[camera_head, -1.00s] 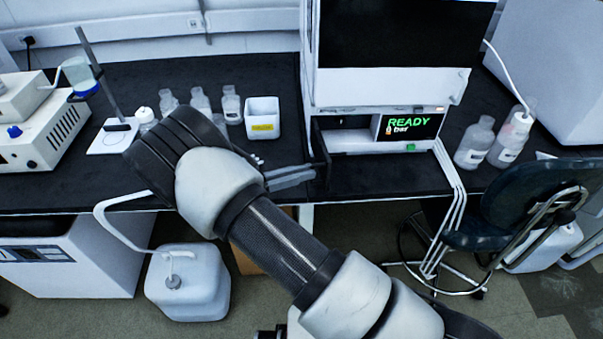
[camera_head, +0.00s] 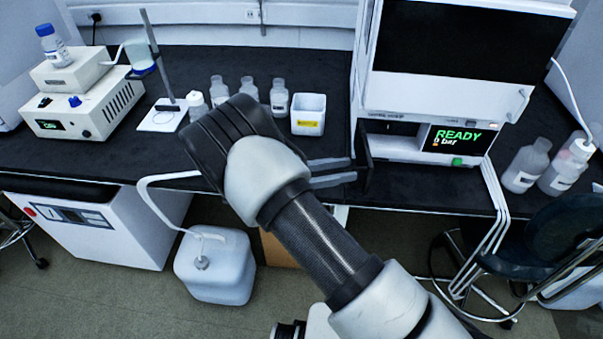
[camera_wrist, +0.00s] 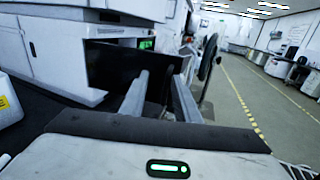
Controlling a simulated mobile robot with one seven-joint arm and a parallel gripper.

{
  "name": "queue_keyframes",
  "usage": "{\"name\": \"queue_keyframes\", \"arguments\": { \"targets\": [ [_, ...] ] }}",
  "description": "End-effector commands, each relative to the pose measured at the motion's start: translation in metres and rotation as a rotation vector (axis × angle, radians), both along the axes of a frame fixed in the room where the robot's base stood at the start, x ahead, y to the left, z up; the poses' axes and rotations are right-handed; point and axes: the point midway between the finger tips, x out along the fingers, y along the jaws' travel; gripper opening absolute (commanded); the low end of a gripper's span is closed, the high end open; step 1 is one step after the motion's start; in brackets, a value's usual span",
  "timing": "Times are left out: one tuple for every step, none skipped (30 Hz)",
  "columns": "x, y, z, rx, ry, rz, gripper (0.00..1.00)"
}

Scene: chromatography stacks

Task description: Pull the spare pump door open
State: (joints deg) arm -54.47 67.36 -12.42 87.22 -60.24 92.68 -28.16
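The spare pump door looks like the dark panel (camera_head: 364,158) at the left of the low bay under the white stack. It stands swung out from the bay, nearly edge-on in the head view. In the wrist view the dark door (camera_wrist: 112,66) spans ahead of my fingers, with the bay and a green display partly hidden behind it. My gripper (camera_head: 352,170) is at the door's left side, its two fingers apart with a gap between them. In the wrist view my gripper (camera_wrist: 160,76) has its fingertips close to the door's outer part; I cannot tell whether they touch it.
The pump with the READY display (camera_head: 456,140) sits right of the door. A white bin (camera_head: 308,115) and several bottles stand on the black bench to the left. A dark chair (camera_head: 565,240) stands at right. A white canister (camera_head: 215,268) is on the floor.

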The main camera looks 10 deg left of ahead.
Motion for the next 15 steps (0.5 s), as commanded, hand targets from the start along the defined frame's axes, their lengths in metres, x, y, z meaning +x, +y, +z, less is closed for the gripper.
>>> {"name": "queue_keyframes", "arguments": {
  "targets": [
    [0.000, 0.005, 0.001, 0.000, -0.003, 0.004, 0.26],
    [-0.001, 0.008, 0.001, 0.001, -0.003, 0.005, 0.26],
    [-0.003, 0.013, 0.000, 0.001, -0.003, 0.005, 0.26],
    [-0.005, 0.017, 0.000, 0.000, -0.002, 0.005, 0.26],
    [-0.007, 0.023, 0.000, 0.001, -0.002, 0.005, 0.26],
    [-0.011, 0.031, -0.001, 0.002, 0.000, 0.005, 0.26],
    [-0.014, 0.037, -0.001, 0.001, -0.001, 0.005, 0.26],
    [-0.016, 0.044, -0.001, 0.003, -0.001, 0.005, 0.26],
    [-0.020, 0.054, -0.001, 0.003, -0.002, 0.005, 0.26],
    [-0.023, 0.061, -0.001, 0.004, -0.001, 0.005, 0.26],
    [-0.026, 0.068, -0.001, 0.004, -0.001, 0.004, 0.26],
    [-0.030, 0.077, -0.002, 0.004, -0.001, 0.004, 0.26],
    [-0.033, 0.084, -0.001, 0.004, -0.001, 0.004, 0.26],
    [-0.035, 0.091, -0.002, 0.004, -0.001, 0.004, 0.26],
    [-0.039, 0.100, -0.002, 0.004, -0.001, 0.003, 0.26]
  ]
}}
